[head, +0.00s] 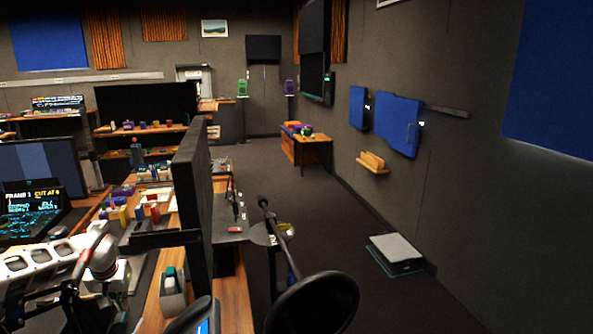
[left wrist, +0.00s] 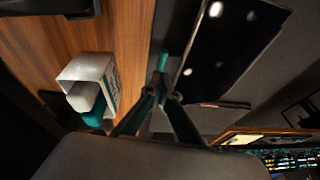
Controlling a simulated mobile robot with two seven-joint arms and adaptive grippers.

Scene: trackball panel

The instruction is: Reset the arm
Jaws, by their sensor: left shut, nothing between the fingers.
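My left gripper (left wrist: 161,82) is shut, its teal and dark fingers drawn together with nothing between them. In the left wrist view it shows above the dark area beside the wooden desk top (left wrist: 135,25). A white holder (left wrist: 92,67) with white and teal items stands to its left, apart from the fingers. In the head view my white left arm comes in at the lower left, and the gripper's fingertips are hard to make out there. My right gripper is in neither view. I cannot make out a trackball.
The holder also shows in the head view (head: 172,302), near a tall dark divider (head: 190,195). A monitor (head: 40,165) and lit screen (head: 30,212) crowd the left. A black disc (head: 315,302) stands right of the desk. The floor beyond (head: 330,225) is largely clear.

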